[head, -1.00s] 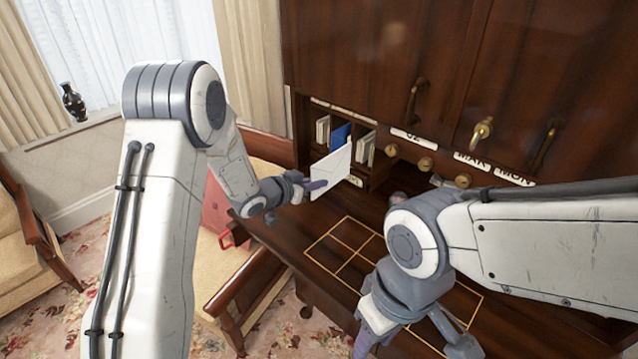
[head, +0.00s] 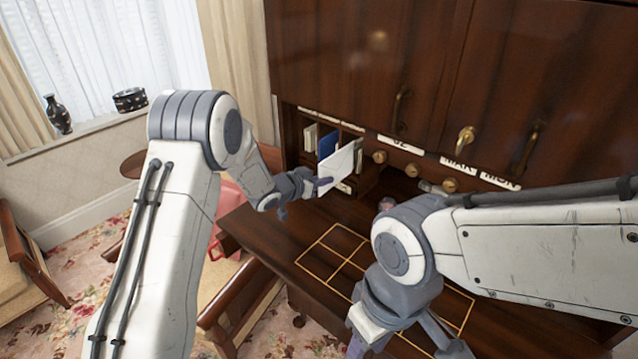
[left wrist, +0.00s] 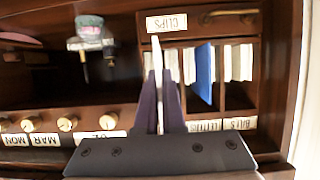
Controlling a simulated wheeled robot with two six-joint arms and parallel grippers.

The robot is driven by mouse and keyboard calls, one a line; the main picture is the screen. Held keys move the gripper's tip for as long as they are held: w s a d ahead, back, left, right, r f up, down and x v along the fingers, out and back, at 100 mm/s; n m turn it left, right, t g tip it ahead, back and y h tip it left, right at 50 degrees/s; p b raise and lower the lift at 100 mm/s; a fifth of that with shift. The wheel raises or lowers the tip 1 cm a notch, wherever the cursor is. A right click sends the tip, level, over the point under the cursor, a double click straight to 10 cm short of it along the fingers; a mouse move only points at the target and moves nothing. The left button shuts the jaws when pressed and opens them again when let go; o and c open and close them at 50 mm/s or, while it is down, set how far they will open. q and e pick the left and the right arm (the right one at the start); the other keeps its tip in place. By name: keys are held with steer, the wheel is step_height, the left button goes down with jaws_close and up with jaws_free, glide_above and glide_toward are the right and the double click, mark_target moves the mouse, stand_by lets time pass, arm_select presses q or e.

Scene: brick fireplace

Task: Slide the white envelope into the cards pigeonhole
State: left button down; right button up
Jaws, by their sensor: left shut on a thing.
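My left gripper (head: 322,184) is shut on the white envelope (head: 340,160) and holds it upright before the pigeonholes (head: 364,181) at the back left of the desk. In the left wrist view the envelope (left wrist: 157,62) is edge-on between the purple fingers (left wrist: 159,105), pointing at the leftmost slot there, beside white papers. I cannot tell whether its front edge is inside. A blue folder (left wrist: 205,72) and more white papers stand in the neighbouring slots. Labels for bills and letters show; no cards label is readable. My right gripper (head: 405,345) is low over the desk, its fingertips cut off.
The desk top (head: 270,230) is mostly clear, with a gold grid (head: 335,250). Brass knobs (head: 412,170) and a small drawer labelled CLIPS (left wrist: 166,22) adjoin the slots. A wooden-armed chair (head: 235,305) stands in front at left. Cupboard doors (head: 350,60) rise above.

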mark_target(345, 165)
arm_select(q)
steer(key=shift+w+d+f+p, duration=0.1)
steer(key=shift+w+d+p, duration=0.05)
steer(key=shift+w+d, duration=0.85)
steer(key=shift+w+d+p, duration=0.15)
steer(key=shift+w+d, duration=0.5)
steer(key=shift+w, duration=0.5)
steer(key=shift+w+d+p, duration=0.35)
steer(key=shift+w+d, duration=0.4)
steer(key=shift+w, duration=0.25)
steer(key=shift+w+d+p, duration=0.35)
steer(key=shift+w+d, duration=0.35)
steer(key=shift+w, duration=0.3)
steer(key=c, duration=0.9)
jaws_free()
steer(key=shift+c, duration=0.2)
steer(key=shift+a, duration=0.1)
